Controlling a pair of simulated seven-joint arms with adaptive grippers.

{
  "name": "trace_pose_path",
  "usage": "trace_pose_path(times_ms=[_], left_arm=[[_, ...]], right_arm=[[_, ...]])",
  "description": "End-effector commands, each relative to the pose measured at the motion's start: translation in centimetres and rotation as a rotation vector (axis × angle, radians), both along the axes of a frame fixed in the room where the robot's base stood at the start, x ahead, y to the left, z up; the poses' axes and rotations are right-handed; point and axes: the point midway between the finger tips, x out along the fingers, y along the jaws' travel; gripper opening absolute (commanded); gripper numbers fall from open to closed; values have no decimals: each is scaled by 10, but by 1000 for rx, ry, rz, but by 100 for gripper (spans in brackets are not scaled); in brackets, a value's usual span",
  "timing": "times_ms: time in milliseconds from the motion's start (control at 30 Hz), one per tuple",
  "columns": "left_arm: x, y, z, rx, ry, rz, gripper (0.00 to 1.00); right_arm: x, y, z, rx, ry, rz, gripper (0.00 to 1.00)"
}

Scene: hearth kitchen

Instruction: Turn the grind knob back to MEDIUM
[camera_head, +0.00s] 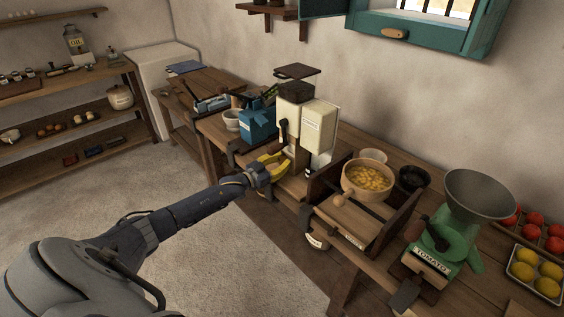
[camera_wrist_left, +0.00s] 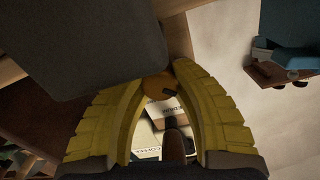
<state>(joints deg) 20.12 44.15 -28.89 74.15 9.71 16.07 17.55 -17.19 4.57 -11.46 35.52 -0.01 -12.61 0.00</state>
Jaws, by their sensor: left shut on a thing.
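The cream coffee grinder (camera_head: 319,125) stands on the wooden counter, with a dark lid at its top. My left gripper (camera_head: 272,162) reaches in low at the grinder's front left. In the left wrist view the two yellow fingers (camera_wrist_left: 160,75) close at their tips on a small round orange-brown knob (camera_wrist_left: 157,88). The knob's pointer direction is not clear to me. In the head view the gripper hides the knob. My right gripper does not show.
A blue box (camera_head: 258,122) and a pale mortar-like cup (camera_head: 232,119) stand left of the grinder. Right of it are a wooden bowl of yellow pieces (camera_head: 368,179), a green mill (camera_head: 440,235) and trays of red and yellow produce. The floor in front is clear.

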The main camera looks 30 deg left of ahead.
Motion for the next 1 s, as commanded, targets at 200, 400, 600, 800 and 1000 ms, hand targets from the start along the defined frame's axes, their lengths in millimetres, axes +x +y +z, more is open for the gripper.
trace_pose_path(times_ms=[200,400,600,800,1000], left_arm=[[0,0,0,197,-58,0,0],[0,0,0,376,-110,0,0],[0,0,0,535,-157,0,0],[0,0,0,660,-194,0,0],[0,0,0,740,-217,0,0]], right_arm=[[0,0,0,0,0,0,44],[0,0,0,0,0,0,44],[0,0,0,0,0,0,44],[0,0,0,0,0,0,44],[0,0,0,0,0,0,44]])
